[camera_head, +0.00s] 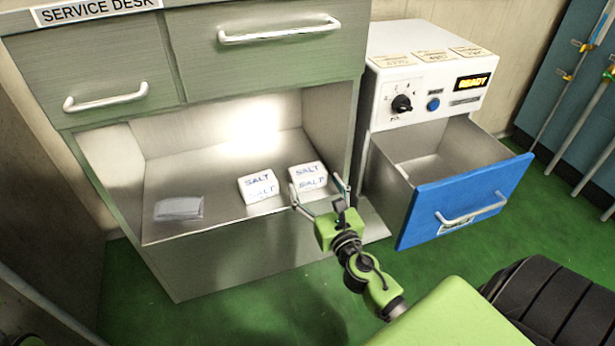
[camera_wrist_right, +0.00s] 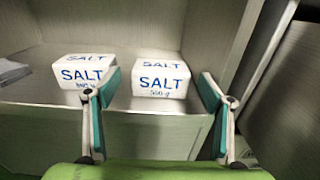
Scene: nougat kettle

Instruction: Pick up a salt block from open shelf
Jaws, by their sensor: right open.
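Two white salt blocks with blue lettering stand on the open shelf (camera_head: 215,215) of the green-grey service desk. The right salt block (camera_head: 307,177) is near the shelf's right front; in the right wrist view (camera_wrist_right: 160,75) it is ahead, between the open fingers. The left salt block (camera_head: 258,187) is beside it and also shows in the right wrist view (camera_wrist_right: 84,73), behind the left finger. My right gripper (camera_head: 320,190) is open and empty, at the shelf's front edge close to the right block. I cannot tell if a finger touches it. My left gripper is not in view.
A grey folded item (camera_head: 179,208) lies at the shelf's left. Drawers (camera_head: 270,50) overhang the shelf. To the right, a white machine (camera_head: 430,75) has a blue-fronted drawer (camera_head: 465,200) pulled open. Green floor (camera_head: 240,315) is clear in front.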

